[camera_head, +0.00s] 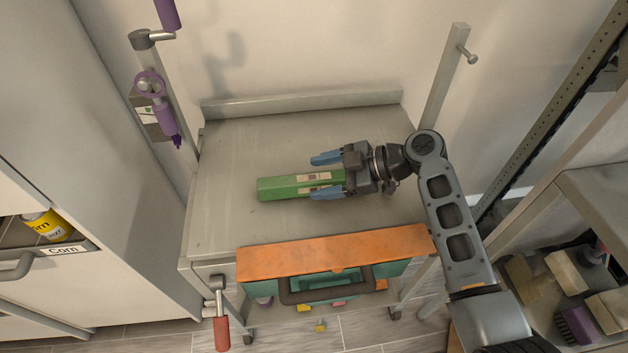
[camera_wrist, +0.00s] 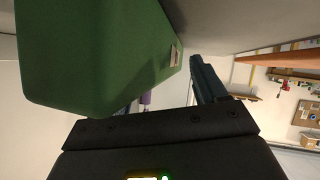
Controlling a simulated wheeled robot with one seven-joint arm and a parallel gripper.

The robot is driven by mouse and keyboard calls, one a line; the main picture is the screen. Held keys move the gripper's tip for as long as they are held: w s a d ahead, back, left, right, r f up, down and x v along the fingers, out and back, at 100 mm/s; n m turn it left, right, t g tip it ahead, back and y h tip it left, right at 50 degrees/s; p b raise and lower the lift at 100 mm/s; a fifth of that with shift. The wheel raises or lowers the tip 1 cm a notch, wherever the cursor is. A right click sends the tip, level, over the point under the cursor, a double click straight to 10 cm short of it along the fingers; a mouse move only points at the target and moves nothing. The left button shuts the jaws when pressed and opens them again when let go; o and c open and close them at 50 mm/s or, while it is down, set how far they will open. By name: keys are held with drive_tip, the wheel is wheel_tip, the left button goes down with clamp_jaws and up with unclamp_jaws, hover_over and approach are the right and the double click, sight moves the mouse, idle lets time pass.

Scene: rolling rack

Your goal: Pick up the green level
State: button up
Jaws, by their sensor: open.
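The green level (camera_head: 285,187) lies on the top of the grey rolling rack (camera_head: 225,215), its length running left to right. My gripper (camera_head: 317,175) is open over the level's right end, with its blue fingers pointing left. One finger is beyond the level's far side, with a gap; the other is by its near edge. In the wrist view the green level (camera_wrist: 100,50) fills the upper left, close to the camera. One dark finger (camera_wrist: 205,80) shows to its right; the other is hidden. I cannot tell whether either finger touches the level.
An orange-topped teal toolbox (camera_head: 335,255) is at the rack's front edge. Purple tools (camera_head: 163,115) hang at the left post, and a red-handled tool (camera_head: 222,330) hangs at the front left. A shelf (camera_head: 600,190) stands at right. The rack's back left surface is clear.

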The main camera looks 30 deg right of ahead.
drive_tip(key=shift+c, duration=0.5)
clamp_jaws()
